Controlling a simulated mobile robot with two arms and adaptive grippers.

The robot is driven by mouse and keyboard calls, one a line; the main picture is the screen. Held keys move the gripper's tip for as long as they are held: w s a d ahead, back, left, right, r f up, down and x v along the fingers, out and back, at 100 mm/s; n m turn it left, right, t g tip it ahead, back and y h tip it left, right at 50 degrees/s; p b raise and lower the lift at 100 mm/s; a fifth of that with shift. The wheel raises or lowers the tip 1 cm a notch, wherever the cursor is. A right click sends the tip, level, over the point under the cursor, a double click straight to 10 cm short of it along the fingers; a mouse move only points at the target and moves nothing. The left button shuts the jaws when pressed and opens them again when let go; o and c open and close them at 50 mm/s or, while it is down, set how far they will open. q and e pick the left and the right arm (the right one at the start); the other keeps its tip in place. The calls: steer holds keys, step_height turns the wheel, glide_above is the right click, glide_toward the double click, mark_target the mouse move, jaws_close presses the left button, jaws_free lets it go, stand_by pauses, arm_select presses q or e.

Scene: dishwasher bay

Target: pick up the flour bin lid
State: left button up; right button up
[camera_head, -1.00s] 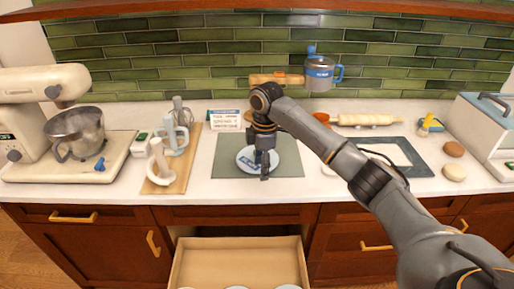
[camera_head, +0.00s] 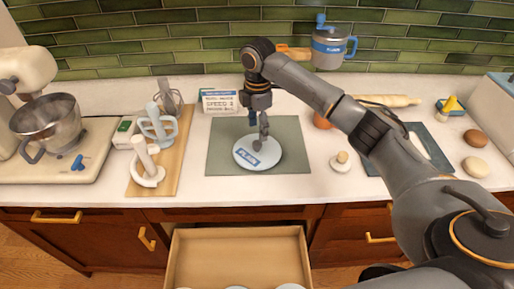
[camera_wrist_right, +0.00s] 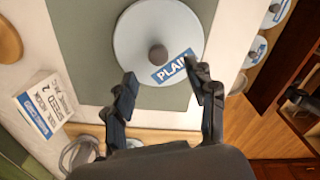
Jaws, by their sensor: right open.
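A round pale lid (camera_head: 243,160) with a dark knob (camera_head: 257,146) and a blue label reading PLAIN lies on the grey-green mat (camera_head: 220,140). The lid (camera_wrist_right: 135,40) fills the upper middle of the right wrist view, its knob (camera_wrist_right: 158,54) near the centre. My right gripper (camera_head: 259,130) is over the lid, pointing down. In the wrist view its open fingers (camera_wrist_right: 163,82) show on either side of the lid's near edge, with nothing between them but the view of the lid. The exact height gap is hard to tell. My left gripper is not in view.
An open drawer (camera_head: 240,245) below the counter holds labelled discs (camera_wrist_right: 256,52). A board (camera_head: 172,170) with mixer attachments and a mixer bowl (camera_head: 48,125) stand left. A sign card (camera_head: 220,101) is behind the mat. A small knobbed white item (camera_head: 341,164) lies right of it.

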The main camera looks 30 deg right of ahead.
mark_target(257, 143)
steer(key=shift+w+f, duration=0.1)
steer(key=shift+f, duration=0.65)
steer(key=shift+w+d+f, duration=0.1)
steer(key=shift+w+f, duration=0.05)
steer(key=shift+f, duration=0.2)
steer(key=shift+s+f+p, duration=0.2)
steer(key=shift+f+p, duration=0.7)
steer(key=shift+f, duration=0.25)
step_height(257, 143, down, 2)
steer(key=shift+f, duration=0.2)
steer(key=shift+w+f, duration=0.1)
steer(key=shift+f, duration=0.15)
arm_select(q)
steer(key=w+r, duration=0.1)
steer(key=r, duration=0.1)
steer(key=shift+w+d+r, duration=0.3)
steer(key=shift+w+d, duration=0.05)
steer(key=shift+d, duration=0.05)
arm_select(e)
jaws_close()
